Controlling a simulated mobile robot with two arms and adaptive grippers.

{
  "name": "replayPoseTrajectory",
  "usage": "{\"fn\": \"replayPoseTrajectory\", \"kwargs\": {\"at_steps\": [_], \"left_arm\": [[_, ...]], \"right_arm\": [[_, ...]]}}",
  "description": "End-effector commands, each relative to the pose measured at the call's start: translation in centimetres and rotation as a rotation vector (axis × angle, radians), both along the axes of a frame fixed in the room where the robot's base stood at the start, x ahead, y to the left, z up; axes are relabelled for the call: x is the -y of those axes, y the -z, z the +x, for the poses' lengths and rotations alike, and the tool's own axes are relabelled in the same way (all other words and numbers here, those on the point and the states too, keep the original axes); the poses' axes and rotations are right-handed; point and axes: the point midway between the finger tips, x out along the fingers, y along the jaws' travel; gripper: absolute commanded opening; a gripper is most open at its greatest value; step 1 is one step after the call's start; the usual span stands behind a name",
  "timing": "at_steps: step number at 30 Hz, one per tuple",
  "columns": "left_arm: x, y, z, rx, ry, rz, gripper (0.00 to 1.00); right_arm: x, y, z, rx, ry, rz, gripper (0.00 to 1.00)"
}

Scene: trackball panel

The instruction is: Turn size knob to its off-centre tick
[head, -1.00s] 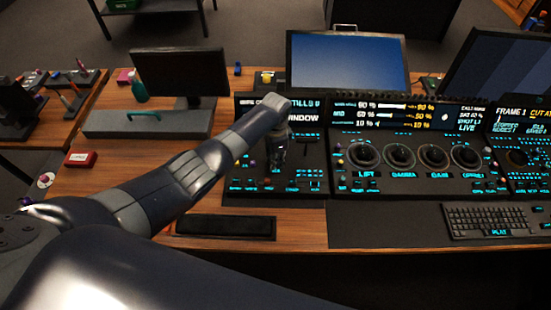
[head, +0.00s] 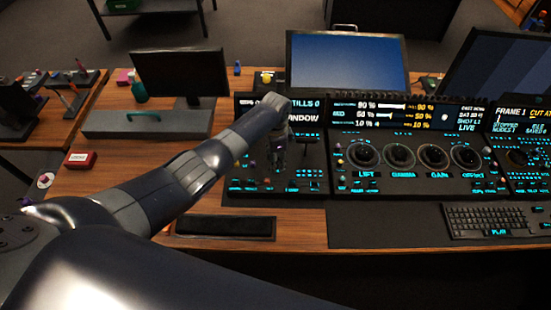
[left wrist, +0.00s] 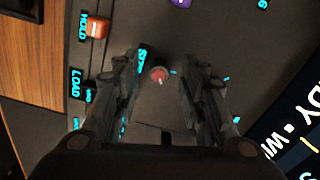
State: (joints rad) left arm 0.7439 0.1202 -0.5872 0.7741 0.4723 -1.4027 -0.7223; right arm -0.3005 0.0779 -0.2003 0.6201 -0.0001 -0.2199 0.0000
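A small red knob (left wrist: 159,75) with a pale pointer mark shows in the left wrist view, between the tips of my left gripper (left wrist: 166,78). A cyan tick lies just right of it. A cyan label (left wrist: 142,61) beside it is partly covered by a finger and only partly legible. The two dark fingers are apart, one on each side of the knob, with a visible gap to it. In the head view my left gripper (head: 278,164) points down over the left control panel (head: 310,150), and it hides the knob there. My right gripper is not in view.
In the left wrist view an orange button (left wrist: 97,28) sits by the HOLD label, and a purple control (left wrist: 182,3) is at the top edge. In the head view the trackball panel (head: 417,184) is to the right, and a black pad (head: 225,227) lies in front.

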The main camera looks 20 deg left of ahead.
Motion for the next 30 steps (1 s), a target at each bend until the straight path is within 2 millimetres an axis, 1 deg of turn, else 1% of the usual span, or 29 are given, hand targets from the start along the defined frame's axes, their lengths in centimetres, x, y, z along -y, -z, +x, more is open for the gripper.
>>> {"fn": "replayPoseTrajectory", "kwargs": {"at_steps": [7, 11, 14, 24, 27, 30], "left_arm": [[0.0, 0.0, -0.1, -0.003, -0.001, 0.002, 0.39], [-0.1, -0.7, -0.1, -0.002, -0.001, 0.001, 0.39], [0.0, -2.0, 0.0, 0.000, 0.000, 0.000, 0.39], [0.0, -9.0, 0.0, 0.000, 0.000, 0.000, 0.39], [0.0, -10.5, 0.0, 0.001, 0.000, 0.001, 0.39], [0.0, -11.4, 0.0, -0.001, 0.000, 0.001, 0.39]], "right_arm": [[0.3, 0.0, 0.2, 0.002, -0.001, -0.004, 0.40], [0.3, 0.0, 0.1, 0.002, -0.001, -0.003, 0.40], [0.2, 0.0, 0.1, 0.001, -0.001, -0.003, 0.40], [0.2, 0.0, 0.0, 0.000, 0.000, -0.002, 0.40], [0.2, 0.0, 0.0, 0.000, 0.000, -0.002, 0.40], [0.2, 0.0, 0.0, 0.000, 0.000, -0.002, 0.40]]}}
